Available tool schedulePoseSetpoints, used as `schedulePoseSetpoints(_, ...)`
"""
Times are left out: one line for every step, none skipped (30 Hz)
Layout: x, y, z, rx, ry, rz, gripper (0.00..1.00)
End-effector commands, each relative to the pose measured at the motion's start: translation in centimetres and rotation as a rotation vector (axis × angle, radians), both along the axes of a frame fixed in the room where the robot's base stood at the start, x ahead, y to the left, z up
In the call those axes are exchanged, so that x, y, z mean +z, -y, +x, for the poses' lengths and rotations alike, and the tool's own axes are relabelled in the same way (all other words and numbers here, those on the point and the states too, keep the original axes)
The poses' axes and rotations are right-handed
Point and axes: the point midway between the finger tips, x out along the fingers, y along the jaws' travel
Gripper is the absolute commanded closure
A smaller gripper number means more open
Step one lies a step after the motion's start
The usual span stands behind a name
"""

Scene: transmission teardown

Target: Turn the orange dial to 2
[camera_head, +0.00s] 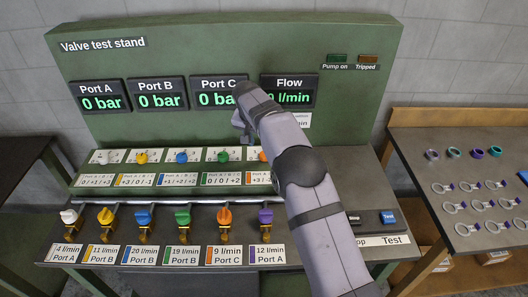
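The orange dial (262,156) is at the right end of the visible upper row on the green valve test stand. Only its left edge shows, since my arm covers the rest, so its pointer and setting cannot be read. The card below it, marked orange, is also partly covered. My gripper (244,136) is at the far end of my arm, in front of the Port C display and seemingly above the dial row. Its fingers are not clearly seen, so I cannot tell whether it is open or touches the dial.
White, yellow, blue and green dials (223,155) stand left of it. A lower row holds several coloured valve levers, including an orange one (224,217). All displays (157,94) read 0. A blue Test button (388,217) is at right. A side table (455,125) holds rings.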

Motion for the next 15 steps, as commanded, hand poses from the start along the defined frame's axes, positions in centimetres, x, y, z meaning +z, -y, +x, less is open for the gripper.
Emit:
schedulePoseSetpoints(0.0, -0.1, 0.1, -0.001, 0.002, 0.0, 0.5)
schedulePoseSetpoints(0.0, -0.1, 0.1, -0.001, 0.002, 0.001, 0.5)
schedulePoseSetpoints(0.0, -0.1, 0.1, -0.001, 0.002, 0.001, 0.5)
schedulePoseSetpoints(-0.1, -0.1, 0.1, -0.002, 0.002, 0.0, 0.5)
schedulePoseSetpoints(-0.1, 0.0, 0.1, -0.001, 0.002, 0.0, 0.5)
schedulePoseSetpoints(-0.3, 0.0, 0.2, -0.001, 0.001, 0.0, 0.5)
schedulePoseSetpoints(-0.4, 0.0, 0.3, -0.001, 0.001, 0.0, 0.5)
schedulePoseSetpoints(-0.6, 0.1, 0.3, -0.001, 0.001, 0.0, 0.5)
schedulePoseSetpoints(-0.9, 0.1, 0.4, -0.001, 0.001, 0.0, 0.5)
schedulePoseSetpoints(-1.2, 0.2, 0.5, 0.0, 0.0, 0.0, 0.5)
schedulePoseSetpoints(-1.5, 0.2, 0.6, 0.0, -0.001, 0.0, 0.5)
schedulePoseSetpoints(-1.9, 0.3, 0.8, 0.0, -0.001, 0.0, 0.5)
schedulePoseSetpoints(-2.3, 0.4, 0.9, 0.0, -0.001, 0.0, 0.5)
schedulePoseSetpoints(-2.6, 0.4, 1.1, 0.0, 0.0, 0.0, 0.5)
schedulePoseSetpoints(-3.1, 0.5, 1.3, 0.0, -0.001, 0.0, 0.5)
